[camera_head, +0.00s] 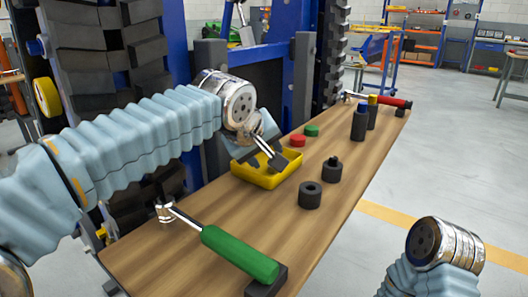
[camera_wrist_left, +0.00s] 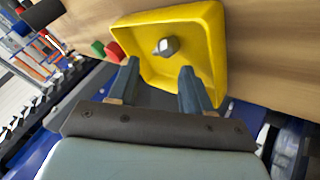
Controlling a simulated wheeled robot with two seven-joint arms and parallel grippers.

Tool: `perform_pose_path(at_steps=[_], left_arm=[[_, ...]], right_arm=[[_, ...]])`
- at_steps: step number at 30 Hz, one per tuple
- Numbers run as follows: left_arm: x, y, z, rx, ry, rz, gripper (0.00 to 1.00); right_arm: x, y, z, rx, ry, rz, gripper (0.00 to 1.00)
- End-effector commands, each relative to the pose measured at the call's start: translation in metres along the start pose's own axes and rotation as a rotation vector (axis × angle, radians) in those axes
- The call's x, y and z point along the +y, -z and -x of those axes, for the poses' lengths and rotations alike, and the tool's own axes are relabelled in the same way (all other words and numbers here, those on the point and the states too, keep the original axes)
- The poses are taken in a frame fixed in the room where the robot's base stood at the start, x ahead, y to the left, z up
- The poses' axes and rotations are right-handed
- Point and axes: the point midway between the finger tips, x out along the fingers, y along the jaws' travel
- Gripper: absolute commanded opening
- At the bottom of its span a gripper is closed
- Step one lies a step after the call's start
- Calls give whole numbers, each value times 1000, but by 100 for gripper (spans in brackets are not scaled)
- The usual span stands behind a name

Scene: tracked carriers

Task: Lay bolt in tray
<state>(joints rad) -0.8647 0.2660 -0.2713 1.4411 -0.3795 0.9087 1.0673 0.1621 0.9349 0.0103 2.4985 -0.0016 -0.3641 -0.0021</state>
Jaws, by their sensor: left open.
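The yellow tray (camera_head: 264,181) stands on the wooden bench in the head view. It also shows in the left wrist view (camera_wrist_left: 213,48). A small metallic grey piece, which looks like the bolt (camera_wrist_left: 166,46), lies inside the tray in the left wrist view. I cannot make it out in the head view, where my gripper covers part of the tray. My left gripper (camera_head: 272,157) is over the tray, fingers pointing down into it. In the left wrist view its fingers (camera_wrist_left: 159,66) are apart and empty, with the bolt just beyond their tips. Only my right forearm's end shows, lower right; its gripper is out of view.
Red (camera_head: 297,140) and green (camera_head: 312,131) round pieces sit behind the tray. A black ring (camera_head: 310,195) and a black knobbed piece (camera_head: 332,169) stand to its right. A green-handled tool (camera_head: 239,253) lies near; a red-handled one (camera_head: 388,101) lies far.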

Motion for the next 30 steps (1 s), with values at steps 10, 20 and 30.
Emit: perform_pose_path(at_steps=[10,20,30], left_arm=[[1,0,32,1,-4,0,49],[1,0,110,1,-3,0,49],[0,0,138,0,0,0,49]], right_arm=[[-1,0,1,-1,0,0,56],[-4,-1,5,-3,3,3,56],[-5,-2,7,-5,4,4,56]])
